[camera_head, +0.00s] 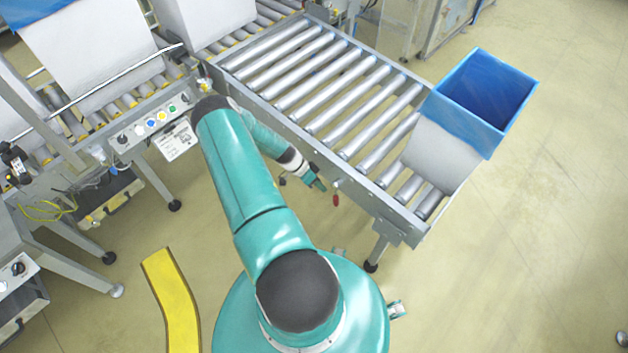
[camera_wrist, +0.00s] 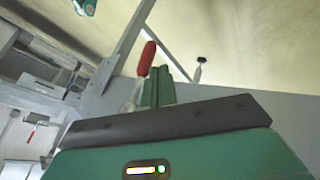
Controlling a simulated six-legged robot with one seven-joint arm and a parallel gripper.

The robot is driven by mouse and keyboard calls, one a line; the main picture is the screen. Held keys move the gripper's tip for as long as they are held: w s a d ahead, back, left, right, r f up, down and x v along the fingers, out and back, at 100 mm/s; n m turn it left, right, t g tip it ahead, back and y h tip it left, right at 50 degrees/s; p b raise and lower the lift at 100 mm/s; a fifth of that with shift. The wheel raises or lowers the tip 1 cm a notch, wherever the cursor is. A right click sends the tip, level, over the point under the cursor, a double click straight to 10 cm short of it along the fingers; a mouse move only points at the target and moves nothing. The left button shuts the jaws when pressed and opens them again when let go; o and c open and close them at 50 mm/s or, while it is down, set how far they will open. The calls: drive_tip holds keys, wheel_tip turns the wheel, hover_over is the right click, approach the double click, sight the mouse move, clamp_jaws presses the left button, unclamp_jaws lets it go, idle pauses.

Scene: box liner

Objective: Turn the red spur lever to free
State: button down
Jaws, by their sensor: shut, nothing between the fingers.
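The red lever (camera_head: 336,200) hangs at the side rail of the roller spur, just right of my gripper in the head view. In the wrist view its red grip (camera_wrist: 147,58) stands tilted beside my gripper, on a pale metal shaft. My gripper (camera_head: 318,185) is by the spur's near side rail. In the wrist view its green fingers (camera_wrist: 158,84) are together and empty, close to the lever's shaft. I cannot tell if they touch it. The lever's pivot is hidden behind the gripper body.
The roller spur (camera_head: 320,85) runs along the right, with a blue-lined box (camera_head: 447,155) at its far right end. A black-tipped lever (camera_wrist: 199,66) stands right of my fingers. A control panel (camera_head: 150,122) is on the left machine. A yellow floor strip (camera_head: 173,300) lies at lower left.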

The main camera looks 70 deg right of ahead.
drive_tip(key=x, duration=0.5)
